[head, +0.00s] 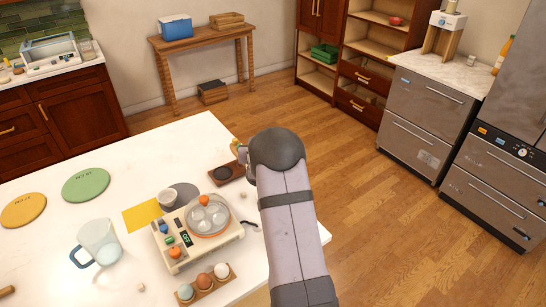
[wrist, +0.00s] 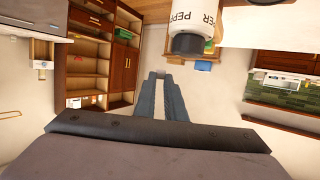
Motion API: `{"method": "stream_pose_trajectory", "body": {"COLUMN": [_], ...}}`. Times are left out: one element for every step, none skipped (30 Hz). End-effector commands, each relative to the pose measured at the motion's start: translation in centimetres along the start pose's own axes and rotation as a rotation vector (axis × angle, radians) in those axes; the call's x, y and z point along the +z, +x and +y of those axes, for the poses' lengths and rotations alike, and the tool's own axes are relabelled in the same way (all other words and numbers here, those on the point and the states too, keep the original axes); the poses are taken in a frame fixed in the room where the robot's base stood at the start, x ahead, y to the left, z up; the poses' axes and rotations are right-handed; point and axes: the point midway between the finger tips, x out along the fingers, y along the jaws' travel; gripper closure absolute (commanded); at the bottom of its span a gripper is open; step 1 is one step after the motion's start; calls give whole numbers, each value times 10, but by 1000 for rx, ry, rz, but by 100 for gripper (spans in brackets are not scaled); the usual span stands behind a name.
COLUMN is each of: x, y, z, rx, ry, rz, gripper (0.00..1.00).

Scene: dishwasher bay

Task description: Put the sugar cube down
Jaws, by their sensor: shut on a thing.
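My gripper (wrist: 160,75) shows in the wrist view as two long blue-grey fingers close together, with only a narrow gap between them. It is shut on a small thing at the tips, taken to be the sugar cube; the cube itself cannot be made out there. In the head view my arm hides the fingers, beyond the white table's (head: 150,150) right edge or over its far corner; I cannot tell which. A small pale cube-like piece (head: 141,288) lies at the table's front.
A white pepper container (wrist: 193,25) is close beside the fingertips in the wrist view. A brown tray (head: 236,179) with a dark round piece, an egg cooker (head: 197,230), a glass jug (head: 100,243) and an egg holder (head: 207,285) stand on the table. Its left middle is partly clear.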

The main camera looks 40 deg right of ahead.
Motion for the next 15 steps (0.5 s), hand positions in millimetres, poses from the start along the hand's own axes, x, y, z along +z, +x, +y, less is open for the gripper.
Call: {"method": "stream_pose_trajectory", "body": {"x": [-5,-8,-11,-14,-16,-19,-21,-23,-25,-27,-28,-30,-30,-31,-32], "y": [2,2,2,3,3,3,2,2,1,1,0,-2,-3,-5,-8], "z": [-12,-18,-24,-30,-35,-43,-49,-56,-65,-72,-79,-91,-99,-109,-124], "rx": [12,21,34,43,51,62,70,78,86,94,99,107,113,118,123], "ry": [5,8,12,16,18,21,25,26,29,32,33,37,38,39,42], "rz": [4,3,3,3,3,3,3,3,3,3,2,3,2,3,3], "gripper": [100,100,100,100,100,100,100,100,100,100,100,100,100,100,100]}}
